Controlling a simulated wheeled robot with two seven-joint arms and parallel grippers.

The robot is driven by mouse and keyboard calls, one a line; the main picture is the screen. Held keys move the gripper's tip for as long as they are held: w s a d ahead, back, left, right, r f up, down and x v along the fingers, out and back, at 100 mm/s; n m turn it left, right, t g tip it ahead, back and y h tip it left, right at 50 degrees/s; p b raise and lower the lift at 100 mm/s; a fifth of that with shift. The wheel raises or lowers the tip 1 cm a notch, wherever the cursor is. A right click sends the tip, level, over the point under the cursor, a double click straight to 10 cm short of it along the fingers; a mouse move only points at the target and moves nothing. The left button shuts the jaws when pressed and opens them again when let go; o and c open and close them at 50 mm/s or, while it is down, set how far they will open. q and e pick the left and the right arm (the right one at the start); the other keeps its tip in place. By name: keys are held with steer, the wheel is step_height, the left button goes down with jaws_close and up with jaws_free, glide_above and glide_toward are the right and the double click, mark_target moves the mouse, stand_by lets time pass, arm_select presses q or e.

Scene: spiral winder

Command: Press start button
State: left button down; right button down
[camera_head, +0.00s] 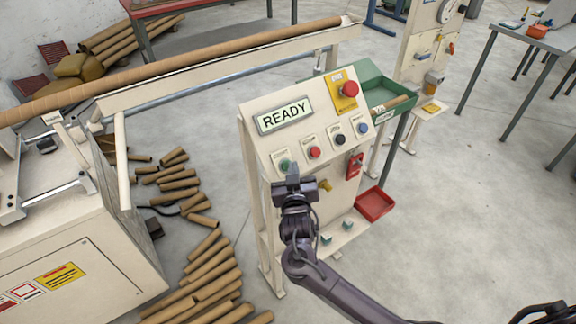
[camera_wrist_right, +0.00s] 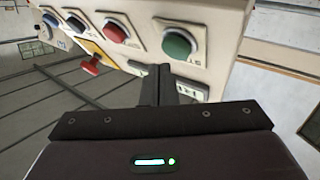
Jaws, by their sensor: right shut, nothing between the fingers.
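The control panel (camera_head: 258,150) is a cream sloped box with a display reading READY (camera_head: 285,114). A green button (camera_head: 284,164) sits at the left end of its lower row; it also shows in the right wrist view (camera_wrist_right: 177,44). A red button (camera_head: 314,152), a black button (camera_head: 340,139) and a blue button (camera_head: 363,127) follow to its right. My right gripper (camera_head: 293,172) is shut and empty, its fingertips just below and close to the green button. I cannot tell whether they touch the panel. The button labels are too small to read.
A red emergency button (camera_head: 349,89) on a yellow plate is at the panel's upper right. A red padlock-like tag (camera_head: 354,164) hangs on the front. A green tray (camera_head: 375,88) and red bin (camera_head: 375,204) stand beside it. Cardboard tubes (camera_head: 212,265) lie on the floor to the left.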

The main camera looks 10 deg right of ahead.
steer(key=shift+w+f, duration=0.1)
steer(key=shift+w+a+f+b, duration=0.1)
steer(key=shift+w+f+b, duration=0.1)
steer(key=shift+w+b, duration=0.1)
steer(key=shift+w+a+f+b, duration=0.1)
steer(key=shift+w+f+b, duration=0.15)
steer(key=shift+b, duration=0.15)
stand_by(0.8)
stand_by(0.3)
steer(key=shift+s+d+r+p, duration=0.2)
steer(key=shift+s+r+p, duration=0.4)
steer(key=shift+p, duration=0.4)
steer(key=shift+f, duration=0.1)
